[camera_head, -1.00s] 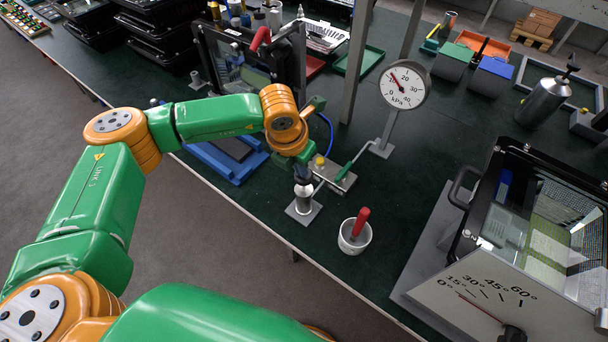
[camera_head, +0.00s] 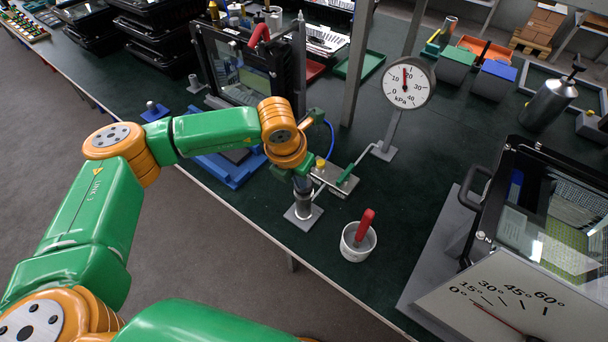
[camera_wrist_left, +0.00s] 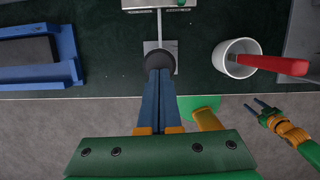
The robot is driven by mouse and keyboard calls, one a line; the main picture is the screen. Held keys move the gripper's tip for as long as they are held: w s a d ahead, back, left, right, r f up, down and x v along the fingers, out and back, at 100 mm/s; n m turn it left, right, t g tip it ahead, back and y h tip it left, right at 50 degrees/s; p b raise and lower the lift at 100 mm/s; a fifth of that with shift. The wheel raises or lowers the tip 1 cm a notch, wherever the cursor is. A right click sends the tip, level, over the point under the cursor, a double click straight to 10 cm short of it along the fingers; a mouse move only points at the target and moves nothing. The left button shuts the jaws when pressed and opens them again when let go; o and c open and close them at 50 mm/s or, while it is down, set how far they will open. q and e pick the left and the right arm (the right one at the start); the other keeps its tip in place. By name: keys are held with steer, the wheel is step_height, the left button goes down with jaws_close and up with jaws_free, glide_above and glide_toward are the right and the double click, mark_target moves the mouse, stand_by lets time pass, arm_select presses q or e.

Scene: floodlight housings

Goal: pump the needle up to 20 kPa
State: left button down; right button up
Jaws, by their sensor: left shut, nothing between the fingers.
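The kPa gauge (camera_head: 408,84) stands on a post, and its red needle points almost straight up, close to the 20 mark. The pump (camera_head: 303,208) is a grey cylinder on a square plate near the table's front edge. My left gripper (camera_head: 302,184) is shut and empty, pointing down at the pump's top. In the left wrist view its blue fingers (camera_wrist_left: 160,80) end at the round black pump knob (camera_wrist_left: 159,61) and seem to touch it. My right gripper (camera_wrist_left: 257,106) shows in the left wrist view with its fingers apart, away from the pump.
A plate with a yellow button (camera_head: 320,162) and green-handled lever sits behind the pump. A white cup (camera_head: 358,242) with a red-handled tool stands to its right. A blue tray (camera_head: 232,170) lies left. A large floodlight housing (camera_head: 545,215) stands at the right.

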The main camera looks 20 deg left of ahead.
arm_select(q)
steer(key=s, duration=0.2)
steer(key=a, duration=0.1)
steer(key=shift+s+r, duration=0.4)
steer(key=shift+w+r, duration=0.1)
steer(key=b+v, duration=0.1)
steer(key=v, duration=0.6)
steer(key=shift+b, duration=0.35)
stand_by(0.6)
